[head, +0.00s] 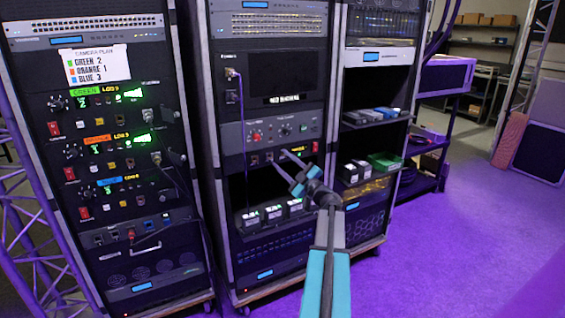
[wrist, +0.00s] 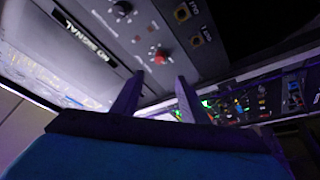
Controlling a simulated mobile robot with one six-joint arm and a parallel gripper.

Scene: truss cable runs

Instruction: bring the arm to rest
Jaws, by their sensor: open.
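My arm (head: 338,265) reaches up from the bottom of the head view, with a teal and grey link. My gripper (head: 281,160) is at its far end, in front of the middle rack (head: 210,120). In the wrist view my gripper (wrist: 159,75) has two dark fingers, apart, with nothing between them. Beyond them is a panel with a red knob (wrist: 161,57), a dark knob (wrist: 122,9) and a "NO SIGNAL" screen (wrist: 85,38). I cannot tell how near the fingertips are to the panel.
The left rack (head: 120,180) holds units with lit green, orange and blue labels, and a camera plan sheet (head: 95,65). A right rack (head: 375,140) has shelves of small boxes. Purple floor (head: 460,250) lies clear at right. A truss (head: 40,240) stands at far left.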

